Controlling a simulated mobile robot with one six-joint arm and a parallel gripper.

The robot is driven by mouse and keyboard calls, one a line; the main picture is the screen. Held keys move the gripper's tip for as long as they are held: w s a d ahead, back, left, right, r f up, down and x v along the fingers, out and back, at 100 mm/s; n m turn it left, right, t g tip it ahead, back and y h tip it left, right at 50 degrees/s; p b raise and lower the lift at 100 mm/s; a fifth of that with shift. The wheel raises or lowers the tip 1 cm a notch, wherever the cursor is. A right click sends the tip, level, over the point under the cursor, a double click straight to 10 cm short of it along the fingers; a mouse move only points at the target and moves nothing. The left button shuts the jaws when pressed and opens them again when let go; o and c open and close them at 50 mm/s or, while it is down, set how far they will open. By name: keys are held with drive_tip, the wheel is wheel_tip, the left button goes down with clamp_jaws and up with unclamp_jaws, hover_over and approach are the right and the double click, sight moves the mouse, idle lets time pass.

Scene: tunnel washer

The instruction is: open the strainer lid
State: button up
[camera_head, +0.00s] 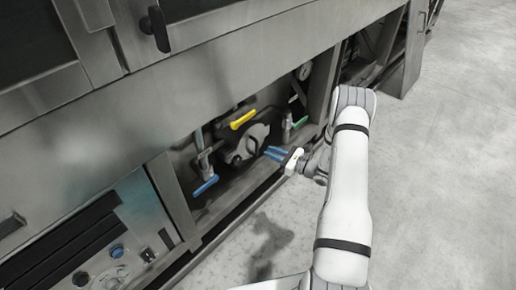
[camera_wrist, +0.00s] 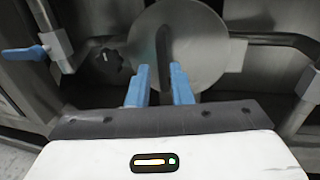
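The strainer lid is a round grey disc (camera_wrist: 200,40) in the wrist view, with a dark upright bar handle (camera_wrist: 163,48) across its face. In the head view the lid (camera_head: 256,134) is small and partly in shadow inside the machine's low opening. My gripper (camera_head: 270,153) reaches into this opening from the right. In the wrist view its two blue fingers (camera_wrist: 160,70) are apart with a gap between them. The bar handle lines up with this gap, and its lower end shows near the fingertips. I cannot tell whether the fingers touch it.
A black star knob (camera_wrist: 106,61) sits left of the lid. A blue valve lever (camera_head: 205,186) is at the lower left of the opening, and a yellow lever (camera_head: 242,119) is above. Pipes and frame posts surround the opening. The concrete floor (camera_head: 440,170) at right is clear.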

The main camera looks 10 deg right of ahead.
sight(257, 154)
drive_tip(key=b+x, duration=0.2)
drive_tip(key=x, duration=0.5)
drive_tip(key=shift+w+a+f, duration=0.1)
drive_tip(key=shift+w, duration=0.1)
drive_tip(key=shift+c, duration=0.2)
clamp_jaws()
